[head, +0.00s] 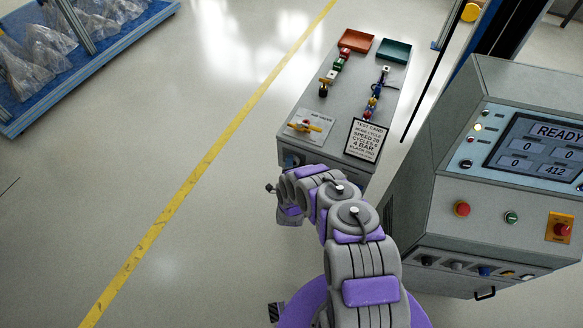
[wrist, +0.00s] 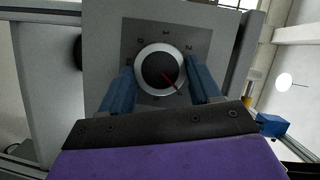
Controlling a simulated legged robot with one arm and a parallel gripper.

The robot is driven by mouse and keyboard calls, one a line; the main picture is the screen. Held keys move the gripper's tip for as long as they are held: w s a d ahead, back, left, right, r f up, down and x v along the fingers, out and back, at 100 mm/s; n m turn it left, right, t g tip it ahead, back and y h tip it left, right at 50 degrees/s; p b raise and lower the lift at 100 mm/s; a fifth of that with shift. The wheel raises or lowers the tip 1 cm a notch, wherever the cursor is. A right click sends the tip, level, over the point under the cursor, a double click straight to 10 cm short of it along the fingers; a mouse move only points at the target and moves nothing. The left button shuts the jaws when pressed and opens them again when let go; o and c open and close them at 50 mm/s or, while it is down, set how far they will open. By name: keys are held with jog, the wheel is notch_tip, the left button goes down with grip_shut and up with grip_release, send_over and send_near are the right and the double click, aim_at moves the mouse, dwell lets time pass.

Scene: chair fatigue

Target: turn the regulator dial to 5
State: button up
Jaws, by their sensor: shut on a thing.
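The regulator dial (wrist: 157,67) shows in the wrist view as a dark round knob with a silver rim and a red pointer. It sits on a dark square plate (wrist: 203,38) with marks around it. The pointer slants to the lower right in the picture; the marks are too small and turned to read surely. My gripper (wrist: 162,84) is shut on the dial, one blue finger on each side of its rim. In the head view my arm reaches to the front of the grey bench, and the arm and bench hide the dial and fingers.
The grey bench (head: 317,100) carries a yellow-handled air valve (head: 305,126), a test card (head: 366,139) mentioning 4 BAR, small coloured parts, a red tray (head: 356,40) and a green tray (head: 394,51). A control console (head: 480,190) reading READY stands close at right.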

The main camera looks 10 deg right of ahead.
jog(key=m+t+b, duration=0.1)
jog(key=m+b, duration=0.2)
jog(key=f+m+t+h+b, duration=0.1)
jog(key=m+b, duration=0.2)
jog(key=m+t+h+b, duration=0.1)
jog(key=m+b, duration=0.2)
jog(key=b, duration=0.1)
jog(key=shift+s+f+m, duration=0.1)
jog(key=shift+f+m, duration=0.15)
jog(key=shift+m, duration=0.15)
jog(key=o, duration=0.8)
jog(key=shift+c, duration=0.2)
jog(key=o, duration=0.3)
jog(key=shift+r, duration=0.15)
